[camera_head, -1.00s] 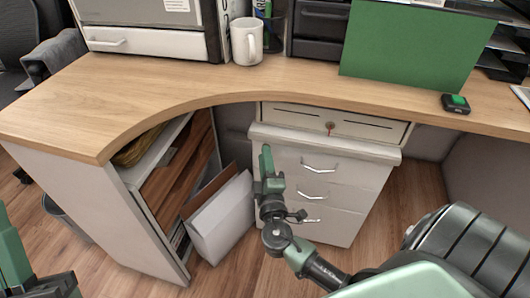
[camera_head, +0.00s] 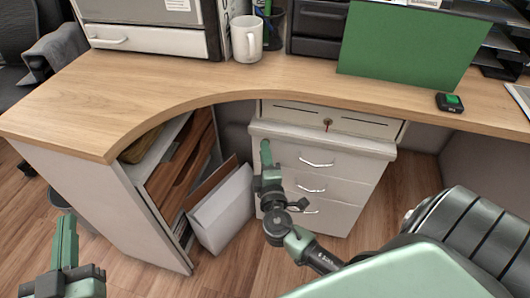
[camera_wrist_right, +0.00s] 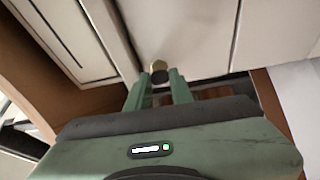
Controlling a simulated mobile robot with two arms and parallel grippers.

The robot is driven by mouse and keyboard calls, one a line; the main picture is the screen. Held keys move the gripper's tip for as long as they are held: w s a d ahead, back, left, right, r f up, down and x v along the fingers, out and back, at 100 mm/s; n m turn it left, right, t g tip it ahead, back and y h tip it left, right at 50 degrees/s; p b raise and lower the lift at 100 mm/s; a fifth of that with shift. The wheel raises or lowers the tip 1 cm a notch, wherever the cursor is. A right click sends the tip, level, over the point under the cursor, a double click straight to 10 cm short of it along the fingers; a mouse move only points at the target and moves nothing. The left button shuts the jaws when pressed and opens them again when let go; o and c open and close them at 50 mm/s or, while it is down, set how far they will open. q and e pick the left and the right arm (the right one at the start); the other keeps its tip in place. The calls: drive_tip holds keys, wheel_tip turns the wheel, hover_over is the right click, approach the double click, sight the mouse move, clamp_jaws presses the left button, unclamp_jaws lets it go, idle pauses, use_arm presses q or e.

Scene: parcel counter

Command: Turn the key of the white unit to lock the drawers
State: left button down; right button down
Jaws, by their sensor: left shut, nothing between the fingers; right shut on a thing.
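The white drawer unit (camera_head: 335,190) stands under the desk, with several silver-handled drawers. It also shows in the right wrist view (camera_wrist_right: 200,35). My right gripper (camera_head: 265,146) is at the unit's upper left front. In the right wrist view my right gripper (camera_wrist_right: 160,78) is shut on a small dark piece, apparently the key (camera_wrist_right: 160,75), at a round brass-coloured lock (camera_wrist_right: 159,65) on the white front. The fingers hide most of the key, so its angle cannot be told. My left gripper (camera_head: 66,225) is shut and empty at the lower left, far from the unit.
A shallow desk drawer (camera_head: 290,115) above the unit has another key (camera_head: 327,124) in it. The desk edge (camera_head: 200,102) overhangs the unit. A white folder (camera_head: 222,212) stands just left of the unit. A white mug (camera_head: 247,40) is on the desk.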

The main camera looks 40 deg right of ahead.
drive_tip(key=c, duration=1.2)
unclamp_jaws()
drive_tip(key=shift+c, duration=0.2)
use_arm(q)
drive_tip(key=shift+f, duration=0.35)
use_arm(e)
drive_tip(key=v, duration=0.7)
drive_tip(key=shift+s+a, duration=0.15)
drive_tip(key=shift+s, duration=0.25)
use_arm(q)
drive_tip(key=shift+a+f, duration=0.1)
drive_tip(key=shift+f, duration=0.05)
